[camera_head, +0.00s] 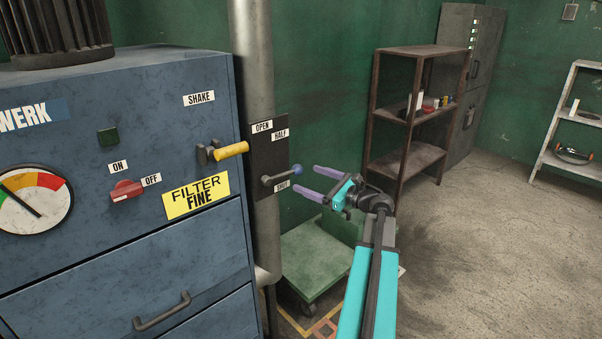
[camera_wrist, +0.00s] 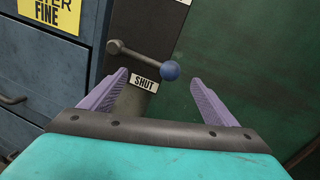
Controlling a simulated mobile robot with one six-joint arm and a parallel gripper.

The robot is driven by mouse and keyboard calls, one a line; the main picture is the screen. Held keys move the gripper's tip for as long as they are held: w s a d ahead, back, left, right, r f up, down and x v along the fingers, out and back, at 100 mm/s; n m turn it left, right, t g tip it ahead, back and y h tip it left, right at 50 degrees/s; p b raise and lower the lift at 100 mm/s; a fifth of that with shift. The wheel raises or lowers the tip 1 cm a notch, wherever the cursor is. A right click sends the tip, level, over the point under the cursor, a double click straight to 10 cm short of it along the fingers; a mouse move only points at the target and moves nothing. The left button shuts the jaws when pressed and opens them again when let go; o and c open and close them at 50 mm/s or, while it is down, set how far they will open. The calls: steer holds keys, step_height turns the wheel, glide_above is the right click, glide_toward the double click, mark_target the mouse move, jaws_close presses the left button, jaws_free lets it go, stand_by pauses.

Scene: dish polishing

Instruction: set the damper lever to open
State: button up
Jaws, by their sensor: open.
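The damper lever (camera_head: 281,176) is a grey rod with a blue ball knob on a dark plate (camera_head: 258,150) fixed to the grey pipe. The plate carries labels OPEN (camera_head: 262,127), HALF (camera_head: 281,134) and SHUT (camera_head: 282,187). The lever points right and slightly up in the head view, just above SHUT. My gripper (camera_head: 318,184), with purple fingers, is open just right of the knob. In the wrist view the blue knob (camera_wrist: 170,70) shows between and beyond the fingertips (camera_wrist: 158,77); I see no contact.
The blue cabinet (camera_head: 110,235) with a yellow handle (camera_head: 231,150) and a red switch (camera_head: 126,190) stands left. A green cart (camera_head: 315,262) is low behind my arm. A brown shelf (camera_head: 410,110) stands behind, with open floor to the right.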

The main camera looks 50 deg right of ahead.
mark_target(294, 173)
steer(key=shift+w+a+p, duration=0.2)
steer(key=shift+w+p, duration=0.15)
steer(key=shift+w, duration=1)
steer(key=shift+w+a+p, duration=0.15)
steer(key=shift+w+p, duration=0.15)
steer(key=shift+w, duration=1.05)
steer(key=shift+c, duration=0.3)
steer(key=c, duration=1.7)
